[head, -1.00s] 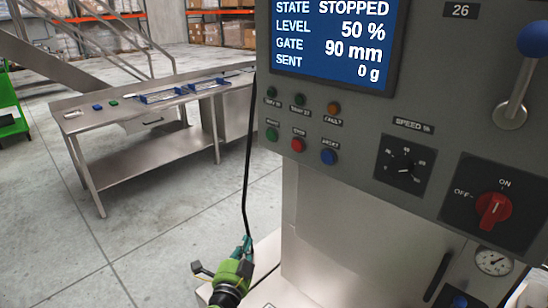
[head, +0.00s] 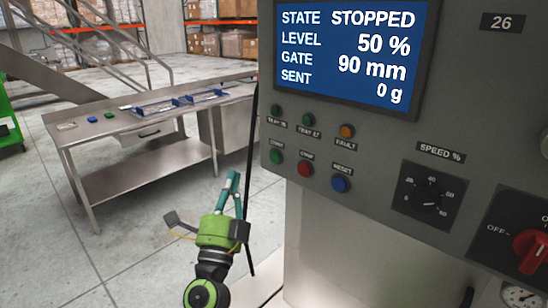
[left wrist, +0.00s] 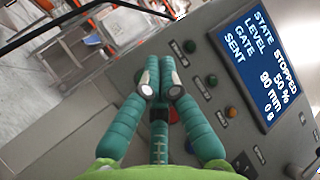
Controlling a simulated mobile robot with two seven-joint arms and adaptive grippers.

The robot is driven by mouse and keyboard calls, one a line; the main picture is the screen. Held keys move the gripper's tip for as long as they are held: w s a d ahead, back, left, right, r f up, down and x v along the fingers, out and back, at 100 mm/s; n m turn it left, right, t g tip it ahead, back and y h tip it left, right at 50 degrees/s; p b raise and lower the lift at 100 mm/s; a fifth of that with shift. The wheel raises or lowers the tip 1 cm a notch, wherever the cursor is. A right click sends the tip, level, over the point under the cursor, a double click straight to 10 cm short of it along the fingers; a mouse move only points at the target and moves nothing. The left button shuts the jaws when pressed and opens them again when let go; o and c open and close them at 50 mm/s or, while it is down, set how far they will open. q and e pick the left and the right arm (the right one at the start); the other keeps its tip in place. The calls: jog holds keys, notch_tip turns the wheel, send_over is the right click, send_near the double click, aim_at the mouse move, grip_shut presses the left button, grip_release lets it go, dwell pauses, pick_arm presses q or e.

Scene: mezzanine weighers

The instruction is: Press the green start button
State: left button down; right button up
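In the left wrist view the fingertips (left wrist: 160,62) meet in front of the panel and seem to hide the green button. My right gripper is not in view.
Two green lamps and an orange lamp (head: 347,131) are above the buttons. The display (head: 350,48) reads STOPPED. A speed knob (head: 428,196) and a red switch (head: 531,250) are at right. A black cable (head: 250,165) hangs beside my gripper. A steel table (head: 135,180) stands behind left.

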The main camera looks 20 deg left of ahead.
pick_arm(q)
jog(key=shift+w, duration=0.1)
jog(key=b, duration=0.2)
send_near(270, 153)
jog(key=shift+w+a+r, duration=0.35)
jog(key=shift+w+r, duration=0.3)
jog(key=shift+w+a+r, duration=0.35)
jog(key=shift+w+r, duration=0.25)
jog(key=shift+w+a+r, duration=0.4)
jog(key=shift+w+r, duration=0.25)
jog(key=shift+w+d, duration=0.15)
jog(key=shift+w, duration=0.3)
jog(key=shift+w+d+b, duration=0.15)
jog(key=shift+w+b, duration=0.2)
jog(key=shift+b, duration=0.05)
dwell(0.3)
jog(key=shift+s, duration=0.2)
jog(key=shift+s+a, duration=0.3)
jog(key=shift+s, duration=0.3)
